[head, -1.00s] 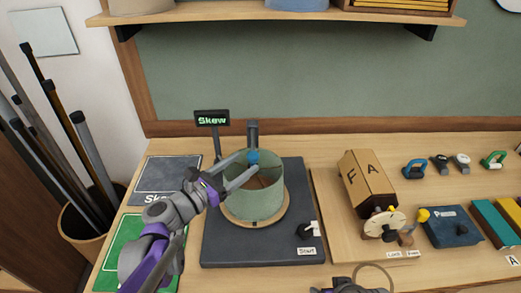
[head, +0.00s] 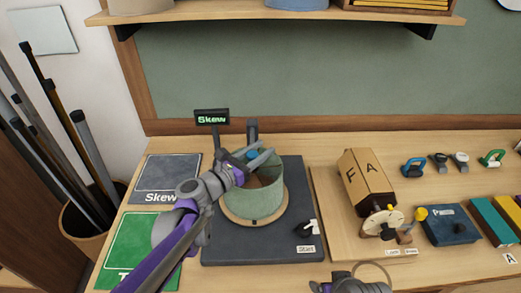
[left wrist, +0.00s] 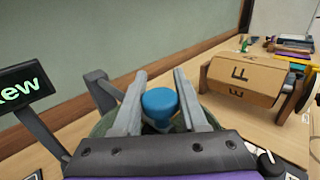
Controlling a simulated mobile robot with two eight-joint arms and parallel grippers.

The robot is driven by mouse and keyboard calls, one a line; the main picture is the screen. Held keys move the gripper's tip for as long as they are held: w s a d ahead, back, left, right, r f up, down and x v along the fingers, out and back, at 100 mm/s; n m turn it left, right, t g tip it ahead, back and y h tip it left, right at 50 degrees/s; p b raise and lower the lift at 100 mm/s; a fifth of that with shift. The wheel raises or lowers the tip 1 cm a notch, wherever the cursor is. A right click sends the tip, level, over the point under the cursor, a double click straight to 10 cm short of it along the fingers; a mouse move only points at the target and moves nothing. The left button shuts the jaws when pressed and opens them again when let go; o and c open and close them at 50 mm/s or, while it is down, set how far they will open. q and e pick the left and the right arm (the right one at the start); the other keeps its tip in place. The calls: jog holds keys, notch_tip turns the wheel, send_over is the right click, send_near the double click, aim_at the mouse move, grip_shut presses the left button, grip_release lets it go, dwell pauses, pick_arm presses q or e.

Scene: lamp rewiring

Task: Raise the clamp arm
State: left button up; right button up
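The clamp's blue knob (head: 253,155) is above the green shade (head: 258,200), which stands on a round wooden ring on the dark base (head: 290,245). The clamp's grey post (head: 252,128) rises behind the shade; most of the clamp arm is hidden. My left gripper (head: 264,157) is at the knob. In the left wrist view the blue knob (left wrist: 160,103) lies between its two spread fingers, with a small gap visible at the right. Only part of my right gripper (head: 350,286) shows at the bottom edge, fingers unclear.
A small display (head: 211,117) reading "Skew" stands behind the base. A black switch (head: 307,230) is at the base's front right. Grey (head: 168,172) and green (head: 135,240) mats lie to the left.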

pick_arm(q)
grip_shut()
dwell(1.1)
